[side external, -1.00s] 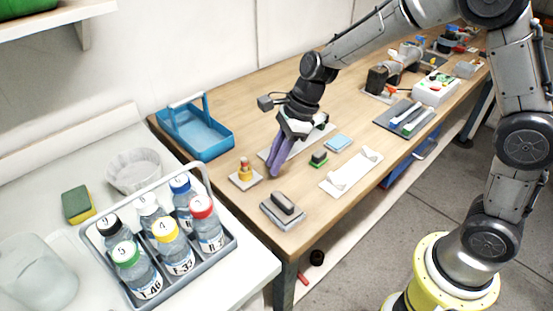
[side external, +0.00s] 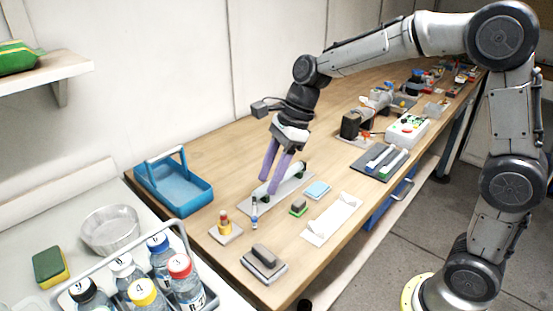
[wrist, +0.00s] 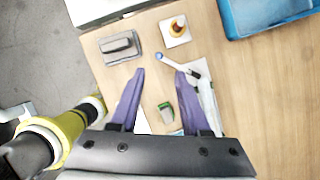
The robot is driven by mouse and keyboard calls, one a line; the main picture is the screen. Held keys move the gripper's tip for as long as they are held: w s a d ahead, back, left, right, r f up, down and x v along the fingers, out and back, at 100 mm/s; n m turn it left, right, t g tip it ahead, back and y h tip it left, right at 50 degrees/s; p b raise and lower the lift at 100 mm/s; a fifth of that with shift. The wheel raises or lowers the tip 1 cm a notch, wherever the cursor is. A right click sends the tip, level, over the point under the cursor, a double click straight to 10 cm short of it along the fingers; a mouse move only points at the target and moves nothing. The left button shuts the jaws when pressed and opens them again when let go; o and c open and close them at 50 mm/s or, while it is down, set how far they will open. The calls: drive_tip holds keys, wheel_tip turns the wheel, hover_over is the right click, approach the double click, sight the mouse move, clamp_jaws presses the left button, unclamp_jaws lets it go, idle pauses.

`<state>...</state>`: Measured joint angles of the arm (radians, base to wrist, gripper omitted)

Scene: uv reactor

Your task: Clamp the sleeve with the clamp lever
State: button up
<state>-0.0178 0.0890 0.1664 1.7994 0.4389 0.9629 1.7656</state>
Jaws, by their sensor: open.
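My gripper (side external: 268,187), with two purple fingers, is open above a long grey plate (side external: 291,192) on the bench. A slim white-and-blue piece (side external: 254,212), probably the sleeve, shows at the plate's near-left end. In the wrist view, a white piece with a blue end (wrist: 187,63) lies beside the right fingertip, and the open gripper (wrist: 160,72) has nothing between its fingertips. A pale tube with a dark end (side external: 296,168) and a green part (side external: 264,198) show on the plate. The fingers partly hide the plate, and I cannot make out the clamp lever.
A red-and-yellow piece on a pad (side external: 225,227), a grey block on a tray (side external: 264,259), a green-grey block (side external: 299,208), a blue pad (side external: 317,190) and a white holder (side external: 331,219) surround the plate. A blue basket (side external: 174,187) stands at the back left.

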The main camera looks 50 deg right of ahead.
drive_tip(key=shift+v, duration=2.1)
drive_tip(key=s+d+r+n+t+h, duration=0.1)
drive_tip(key=s+r+n, duration=0.15)
drive_tip(key=s, duration=0.35)
drive_tip(key=s+d+r+n+t, duration=0.1)
drive_tip(key=s+r+n+t, duration=0.1)
drive_tip(key=s+r, duration=0.3)
drive_tip(key=s+d+f+n+h, duration=0.3)
drive_tip(key=s+d+f+n, duration=0.2)
drive_tip(key=n, duration=1.3)
drive_tip(key=s+f, duration=0.3)
drive_tip(key=s, duration=0.3)
drive_tip(key=shift+s+f+t, duration=0.25)
drive_tip(key=shift+t, duration=0.15)
